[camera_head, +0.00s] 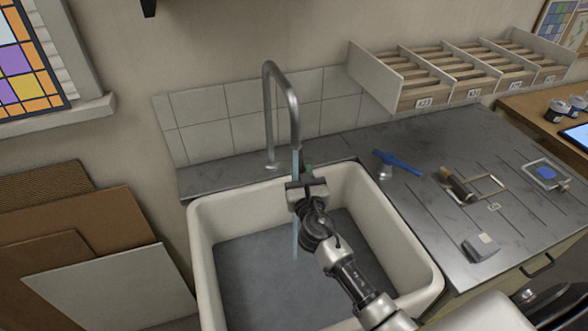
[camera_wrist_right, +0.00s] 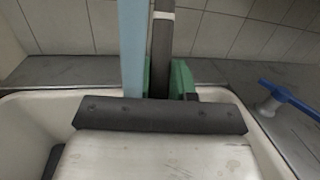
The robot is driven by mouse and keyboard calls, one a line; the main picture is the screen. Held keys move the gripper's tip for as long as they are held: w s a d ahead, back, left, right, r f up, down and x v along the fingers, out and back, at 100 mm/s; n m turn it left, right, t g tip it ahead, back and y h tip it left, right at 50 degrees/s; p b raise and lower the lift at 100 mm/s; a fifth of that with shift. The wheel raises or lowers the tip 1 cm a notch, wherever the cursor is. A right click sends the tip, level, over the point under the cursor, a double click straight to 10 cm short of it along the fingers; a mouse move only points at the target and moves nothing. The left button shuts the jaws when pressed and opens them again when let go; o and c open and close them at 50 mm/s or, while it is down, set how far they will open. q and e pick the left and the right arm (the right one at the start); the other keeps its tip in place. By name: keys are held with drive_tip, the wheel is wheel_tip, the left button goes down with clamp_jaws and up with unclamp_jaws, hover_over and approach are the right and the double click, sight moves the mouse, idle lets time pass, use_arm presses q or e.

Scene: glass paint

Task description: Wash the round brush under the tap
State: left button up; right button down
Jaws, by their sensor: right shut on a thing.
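My right gripper (camera_head: 305,178) is over the white sink (camera_head: 205,262), close to the tap (camera_head: 293,105). In the right wrist view its green fingers (camera_wrist_right: 168,78) are shut on an upright dark handle with a pale band, which I take to be the round brush (camera_wrist_right: 162,50). The brush's bristles are not visible; my gripper hides most of it in the head view. A pale blue stream of water (camera_head: 295,240) falls from the tap into the sink. In the right wrist view the stream (camera_wrist_right: 132,45) runs just left of the handle. My left gripper is not in view.
Wooden slotted racks (camera_head: 425,85) are on the wall. Boards (camera_head: 110,285) lean at left.

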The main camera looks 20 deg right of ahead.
drive_tip(key=s+d, duration=0.3)
drive_tip(key=s, duration=0.3)
drive_tip(key=shift+s+d+p, duration=0.15)
drive_tip(key=shift+s+p, duration=0.05)
drive_tip(key=shift+p, duration=0.2)
idle(1.2)
drive_tip(key=s+d+r+p, duration=0.2)
drive_tip(key=s+r+p, duration=0.1)
drive_tip(key=s+r, duration=0.1)
drive_tip(key=shift+s+d+p, duration=0.15)
drive_tip(key=shift+s+p, duration=0.1)
drive_tip(key=shift+p, duration=0.15)
idle(0.4)
